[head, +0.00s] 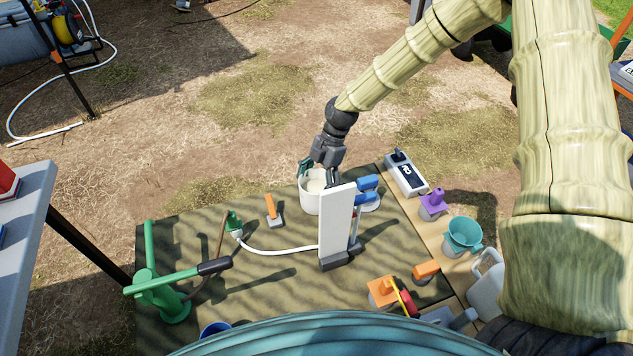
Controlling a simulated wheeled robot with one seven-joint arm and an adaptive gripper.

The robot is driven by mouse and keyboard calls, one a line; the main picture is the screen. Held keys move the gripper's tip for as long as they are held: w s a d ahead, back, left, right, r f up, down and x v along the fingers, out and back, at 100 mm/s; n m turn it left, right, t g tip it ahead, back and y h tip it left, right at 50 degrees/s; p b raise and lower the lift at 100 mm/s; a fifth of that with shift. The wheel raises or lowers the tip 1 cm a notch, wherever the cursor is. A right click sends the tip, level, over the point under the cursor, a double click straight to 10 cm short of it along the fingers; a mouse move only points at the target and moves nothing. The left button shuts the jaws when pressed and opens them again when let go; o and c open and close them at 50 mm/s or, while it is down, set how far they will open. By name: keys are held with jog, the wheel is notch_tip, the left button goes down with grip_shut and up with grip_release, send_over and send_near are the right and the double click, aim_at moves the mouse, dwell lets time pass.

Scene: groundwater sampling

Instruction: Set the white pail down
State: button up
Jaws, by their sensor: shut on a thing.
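The white pail (308,199) is near the far edge of the table, left of and partly behind a white upright panel (337,222). It is upright and something pale shows inside it. My gripper (320,171) reaches down from above at the pail's far rim and is shut on the pail. The fingertips are small and dark here, so the exact hold is hard to see. I cannot tell whether the pail's base touches the table.
The mottled table (215,290) has bare room at its middle left. A green hand pump (168,290) stands at left, with an orange-topped item (271,210) left of the pail. A meter (405,174), purple item (433,205) and teal funnel (463,234) line the right.

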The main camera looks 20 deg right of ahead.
jog(key=shift+f, duration=0.15)
jog(key=o, duration=1.7)
jog(key=p+v, duration=0.2)
jog(key=v, duration=1)
